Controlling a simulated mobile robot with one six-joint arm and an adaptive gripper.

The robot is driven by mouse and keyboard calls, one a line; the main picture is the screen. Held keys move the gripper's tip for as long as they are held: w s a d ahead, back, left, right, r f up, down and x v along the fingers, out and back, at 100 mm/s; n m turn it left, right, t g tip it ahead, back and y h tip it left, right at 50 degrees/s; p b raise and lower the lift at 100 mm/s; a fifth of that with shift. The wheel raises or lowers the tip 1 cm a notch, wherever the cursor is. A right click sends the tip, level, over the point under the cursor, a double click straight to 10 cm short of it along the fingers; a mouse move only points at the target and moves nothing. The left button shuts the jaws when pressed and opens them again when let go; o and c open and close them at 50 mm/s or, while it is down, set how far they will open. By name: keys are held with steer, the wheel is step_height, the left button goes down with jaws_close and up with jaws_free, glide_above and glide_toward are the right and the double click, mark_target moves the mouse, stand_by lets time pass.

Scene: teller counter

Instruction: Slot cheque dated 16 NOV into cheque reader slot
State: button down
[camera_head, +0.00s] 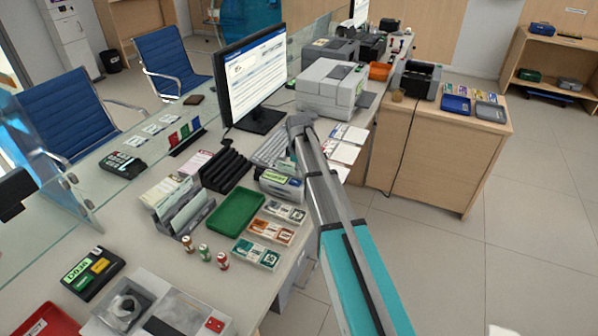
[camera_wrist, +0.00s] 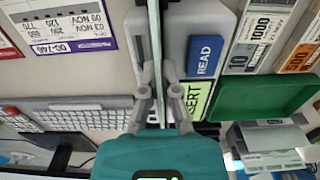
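In the wrist view my gripper (camera_wrist: 160,97) is shut on a thin upright sheet, the cheque (camera_wrist: 155,45), seen edge-on. Its date cannot be read. The cheque reader (camera_wrist: 195,30), a pale grey box with a blue READ label and a green INSERT label, is just to the right of the fingers and below them. The sheet lines up along the reader's left side; whether it is in the slot cannot be told. In the head view the reader (camera_head: 278,187) stands at the counter edge, partly behind my arm, which hides my gripper's fingertips.
A green tray (camera_wrist: 262,98) and banknote trays (camera_wrist: 262,30) are right of the reader. A monitor (camera_head: 250,80) and printer (camera_head: 328,88) stand behind.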

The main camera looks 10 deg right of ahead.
steer(key=shift+f, duration=0.3)
steer(key=c, duration=0.7)
jaws_free()
steer(key=shift+r, duration=0.2)
steer(key=shift+r+p, duration=3.35)
steer(key=shift+s, duration=0.1)
steer(key=s+m, duration=0.3)
steer(key=s, duration=0.6)
steer(key=s+m, duration=0.4)
steer(key=s, duration=0.6)
steer(key=s+m, duration=0.3)
steer(key=s, duration=0.7)
steer(key=shift+d+m, duration=0.1)
steer(key=shift+m, duration=0.3)
